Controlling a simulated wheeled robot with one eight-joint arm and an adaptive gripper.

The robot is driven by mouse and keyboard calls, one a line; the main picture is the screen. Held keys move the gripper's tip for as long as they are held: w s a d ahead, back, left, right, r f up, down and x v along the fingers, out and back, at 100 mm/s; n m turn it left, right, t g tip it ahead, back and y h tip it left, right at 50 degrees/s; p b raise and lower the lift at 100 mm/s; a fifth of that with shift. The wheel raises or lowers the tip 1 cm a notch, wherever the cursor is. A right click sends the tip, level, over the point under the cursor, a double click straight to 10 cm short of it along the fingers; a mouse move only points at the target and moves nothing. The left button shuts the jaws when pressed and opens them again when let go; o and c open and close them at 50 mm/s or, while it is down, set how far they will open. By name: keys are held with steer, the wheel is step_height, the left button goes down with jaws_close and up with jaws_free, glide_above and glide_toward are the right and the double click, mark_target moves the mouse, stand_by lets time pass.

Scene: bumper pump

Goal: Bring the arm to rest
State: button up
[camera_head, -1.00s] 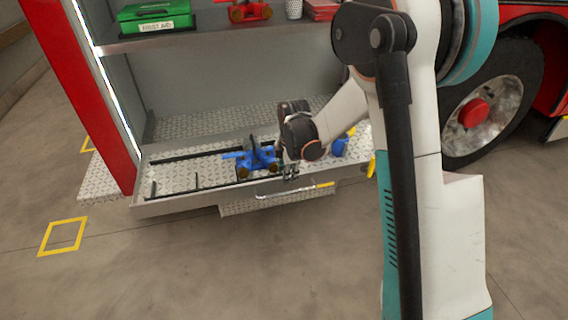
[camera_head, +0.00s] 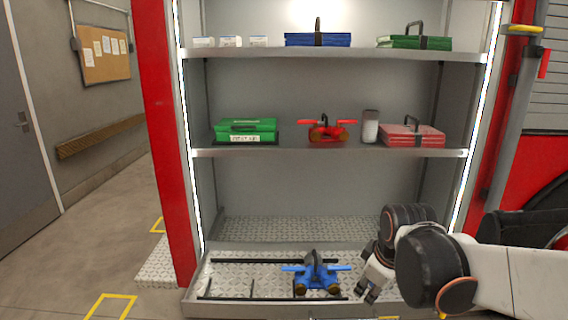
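My gripper (camera_head: 368,292) is at the lower right of the head view, over the right part of the pulled-out tray at the bottom of the truck's compartment. It points down and to the left. Its fingers are small and partly dark here, and I cannot tell whether they are open or shut. My white and black arm reaches in from the right edge. A blue pump (camera_head: 316,273) with two side handles sits on the tray, left of my gripper and apart from it.
The tray's front rim (camera_head: 270,309) juts out at the bottom. Above, the middle shelf (camera_head: 290,153) holds a green first aid box (camera_head: 246,130), a red pump (camera_head: 327,130), a grey canister (camera_head: 370,126) and a red case (camera_head: 412,136). The top shelf (camera_head: 270,54) holds more cases. Floor at left is clear.

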steer(key=s+r+m+t, duration=0.2)
steer(key=s+m, duration=0.7)
steer(key=s, duration=0.7)
steer(key=shift+r+t, duration=0.3)
steer(key=shift+r, duration=0.3)
